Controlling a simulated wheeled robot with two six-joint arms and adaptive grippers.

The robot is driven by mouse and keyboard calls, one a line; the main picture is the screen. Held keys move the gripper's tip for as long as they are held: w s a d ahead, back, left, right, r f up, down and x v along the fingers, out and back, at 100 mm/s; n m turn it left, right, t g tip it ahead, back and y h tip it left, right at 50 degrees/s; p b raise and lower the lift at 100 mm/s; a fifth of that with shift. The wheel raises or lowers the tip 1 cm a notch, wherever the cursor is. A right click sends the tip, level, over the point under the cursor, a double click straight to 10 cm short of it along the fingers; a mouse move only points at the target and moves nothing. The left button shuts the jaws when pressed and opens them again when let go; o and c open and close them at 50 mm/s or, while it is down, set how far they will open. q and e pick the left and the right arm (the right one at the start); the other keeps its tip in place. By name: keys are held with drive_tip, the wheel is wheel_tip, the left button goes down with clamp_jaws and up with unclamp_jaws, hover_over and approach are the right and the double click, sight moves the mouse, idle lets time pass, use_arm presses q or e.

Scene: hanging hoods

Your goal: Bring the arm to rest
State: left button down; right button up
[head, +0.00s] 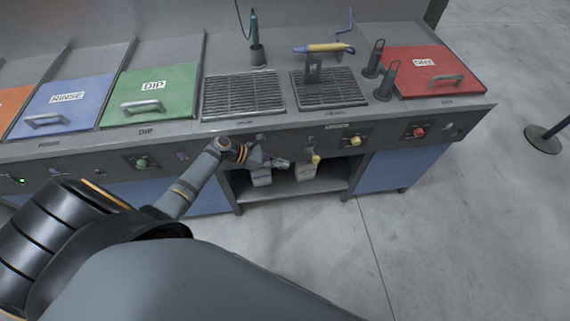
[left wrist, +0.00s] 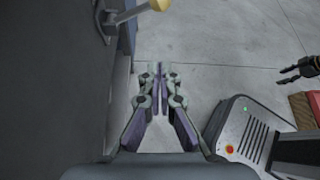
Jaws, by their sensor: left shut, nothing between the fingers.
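My left gripper (head: 280,163) is in front of the counter's front panel, above the open shelf bay. In the left wrist view its two fingers (left wrist: 160,78) are close together with nothing between them, and bare floor lies below. It holds no object. A dark gripper-like shape (left wrist: 298,70), apparently my right gripper, shows at the right edge of the left wrist view. My right arm does not clearly show in the head view.
The counter (head: 330,125) carries a blue RINSE lid (head: 68,92), a green DIP lid (head: 165,88), a red DRY lid (head: 435,62) and two grates. Floor in front is clear.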

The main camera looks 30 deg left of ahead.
use_arm(q)
drive_tip(key=shift+d, duration=0.1)
drive_tip(key=s+a+f+m+g+y, duration=0.1)
drive_tip(key=s+a+f+m+y, duration=0.15)
drive_tip(key=s+f, duration=0.45)
drive_tip(key=s+a+f+m+g+y, duration=0.1)
drive_tip(key=s+f+m+y, duration=0.2)
drive_tip(key=f, duration=0.6)
drive_tip(key=s+a+f+m+g+y, duration=0.1)
drive_tip(key=s+a+f+m+y, duration=0.15)
drive_tip(key=s+f, duration=0.5)
drive_tip(key=s+f+m+g+y, duration=0.1)
drive_tip(key=s+f+m, duration=0.4)
drive_tip(key=s+m, duration=0.4)
drive_tip(key=s+d+f+m+y, duration=0.1)
drive_tip(key=s+f+m, duration=0.3)
drive_tip(key=s+m, duration=0.5)
drive_tip(key=s+y, duration=0.1)
drive_tip(key=s, duration=0.3)
drive_tip(key=shift+s+d+f+g, duration=0.3)
drive_tip(key=shift+f+g, duration=0.05)
drive_tip(key=shift+g, duration=0.05)
